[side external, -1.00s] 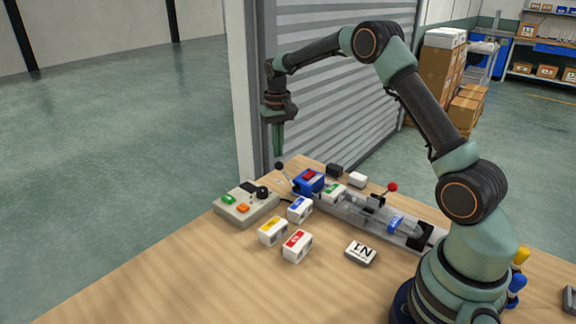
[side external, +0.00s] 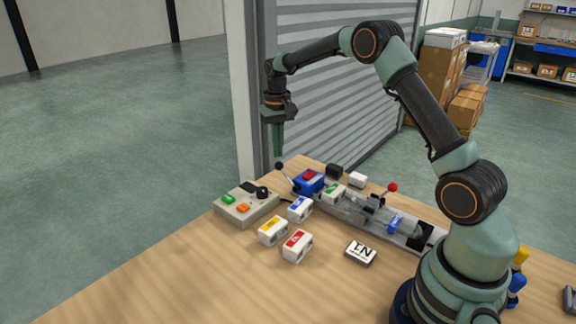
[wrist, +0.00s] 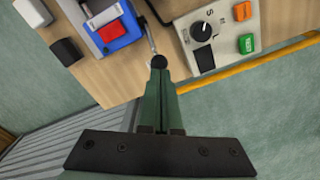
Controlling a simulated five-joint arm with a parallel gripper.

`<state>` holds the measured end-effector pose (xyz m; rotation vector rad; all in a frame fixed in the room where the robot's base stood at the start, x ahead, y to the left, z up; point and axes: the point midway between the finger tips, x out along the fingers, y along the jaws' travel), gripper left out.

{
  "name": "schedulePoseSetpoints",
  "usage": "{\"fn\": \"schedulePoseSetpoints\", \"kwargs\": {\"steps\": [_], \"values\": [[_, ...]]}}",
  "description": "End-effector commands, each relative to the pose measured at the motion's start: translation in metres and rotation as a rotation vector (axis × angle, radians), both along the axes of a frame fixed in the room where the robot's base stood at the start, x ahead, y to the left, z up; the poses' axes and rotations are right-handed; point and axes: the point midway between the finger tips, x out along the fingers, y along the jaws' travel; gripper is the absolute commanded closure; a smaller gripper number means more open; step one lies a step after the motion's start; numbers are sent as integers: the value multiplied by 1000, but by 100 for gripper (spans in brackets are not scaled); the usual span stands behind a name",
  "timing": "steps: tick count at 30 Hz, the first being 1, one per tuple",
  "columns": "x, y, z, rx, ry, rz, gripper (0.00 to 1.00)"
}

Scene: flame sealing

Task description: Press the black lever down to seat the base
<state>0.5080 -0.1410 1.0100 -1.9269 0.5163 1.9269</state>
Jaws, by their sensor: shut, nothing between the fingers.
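The black lever is a thin metal rod with a black ball knob (side external: 279,166), standing up and tilted at the left of a blue block with a red top (side external: 309,182). The knob also shows in the wrist view (wrist: 158,61), beside the blue block (wrist: 112,32). My gripper (side external: 278,155) points straight down with its green fingers shut and empty. Its tips are just above the knob in the side view. In the wrist view the fingertips (wrist: 159,76) line up with the knob. I cannot tell whether they touch it.
A grey control box (side external: 246,204) with green and orange buttons and a black dial stands left of the lever. White blocks with yellow (side external: 273,231), blue (side external: 299,208) and red (side external: 297,246) marks lie in front. A clear-tube fixture with a red-knobbed lever (side external: 392,187) runs right.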

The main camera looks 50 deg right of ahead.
Motion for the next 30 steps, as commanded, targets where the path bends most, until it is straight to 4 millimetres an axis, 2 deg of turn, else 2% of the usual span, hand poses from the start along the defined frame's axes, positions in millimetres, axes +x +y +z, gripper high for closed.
{"fn": "schedulePoseSetpoints", "kwargs": {"steps": [30], "values": [[0, 0, -19, 0, 1, 0, 100]]}}
